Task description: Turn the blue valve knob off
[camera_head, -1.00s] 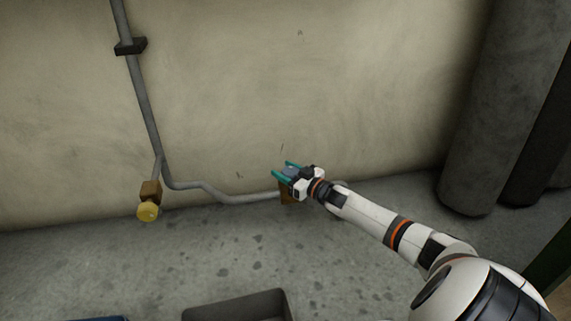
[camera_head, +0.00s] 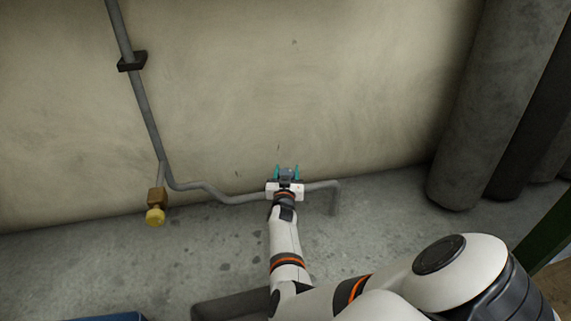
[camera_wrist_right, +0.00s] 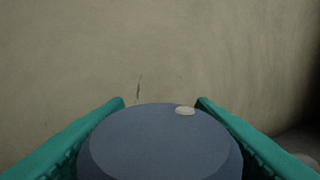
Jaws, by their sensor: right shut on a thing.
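The blue-grey valve knob (camera_head: 287,174) is on the pipe at the foot of the wall. My right gripper (camera_head: 286,173) is shut on it, with one teal finger on each side. In the right wrist view the round knob (camera_wrist_right: 160,145) fills the lower middle between the fingers (camera_wrist_right: 160,110), and a small white dot (camera_wrist_right: 185,111) shows at its upper right edge. In the head view my gripper hides the valve body. My left gripper is not in view.
A yellow knob (camera_head: 155,217) on a brass valve is at the left end of the pipe (camera_head: 148,110). A grey bin (camera_head: 215,308) and a blue edge (camera_head: 110,317) are at the bottom. Thick grey columns (camera_head: 455,110) stand at the right. The floor between is clear.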

